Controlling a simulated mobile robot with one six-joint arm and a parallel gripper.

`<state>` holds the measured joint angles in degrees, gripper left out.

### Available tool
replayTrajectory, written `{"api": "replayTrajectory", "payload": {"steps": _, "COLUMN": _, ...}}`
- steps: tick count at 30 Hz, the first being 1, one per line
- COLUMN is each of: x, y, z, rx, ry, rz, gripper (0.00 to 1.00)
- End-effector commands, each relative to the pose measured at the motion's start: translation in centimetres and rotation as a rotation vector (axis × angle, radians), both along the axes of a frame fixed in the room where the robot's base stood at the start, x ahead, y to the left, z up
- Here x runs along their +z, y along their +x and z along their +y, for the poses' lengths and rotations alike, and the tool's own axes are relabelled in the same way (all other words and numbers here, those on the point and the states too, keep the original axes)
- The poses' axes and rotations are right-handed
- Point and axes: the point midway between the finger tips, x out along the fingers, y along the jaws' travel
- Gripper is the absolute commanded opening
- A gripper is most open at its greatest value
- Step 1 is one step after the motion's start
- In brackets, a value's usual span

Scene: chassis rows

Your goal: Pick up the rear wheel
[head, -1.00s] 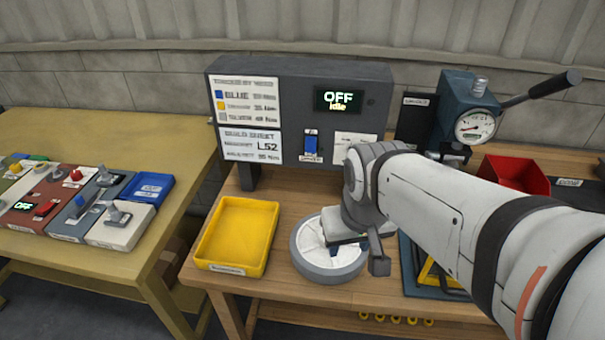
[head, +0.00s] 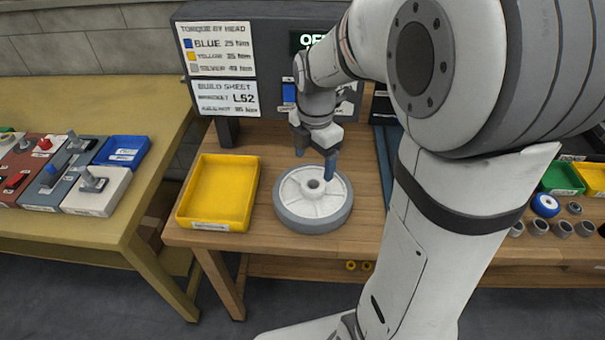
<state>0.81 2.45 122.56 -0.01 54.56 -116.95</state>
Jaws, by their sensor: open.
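A large wheel (head: 300,209) with a grey tyre and a white hub lies flat on the wooden bench, right of the yellow tray. I take it for the rear wheel; no label on it shows. My gripper (head: 315,168) is open and points down over the far part of the wheel. One finger shows near the hub's right side and the other near the far left rim. I cannot tell whether either finger touches the wheel. The gripper and wrist hide part of its far edge.
An empty yellow tray (head: 220,190) stands left of the wheel. A grey panel (head: 262,50) with signs stands behind. My arm covers the bench's right. Small wheels and cups (head: 545,205) sit at far right.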

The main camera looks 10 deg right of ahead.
Motion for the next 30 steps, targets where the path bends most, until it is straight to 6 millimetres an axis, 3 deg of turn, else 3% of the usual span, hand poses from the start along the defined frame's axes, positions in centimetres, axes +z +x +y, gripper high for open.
{"api": "replayTrajectory", "payload": {"steps": 5, "x": -1.2, "y": 0.5, "z": 0.0, "rx": 0.084, "ry": 0.0, "rz": 0.009, "gripper": 0.77}}
{"api": "replayTrajectory", "payload": {"steps": 21, "x": -7.9, "y": 0.5, "z": -0.1, "rx": 0.086, "ry": 0.0, "rz": 0.009, "gripper": 0.77}}
{"api": "replayTrajectory", "payload": {"steps": 30, "x": -8.2, "y": 0.5, "z": -0.1, "rx": 0.086, "ry": 0.0, "rz": 0.008, "gripper": 0.75}}
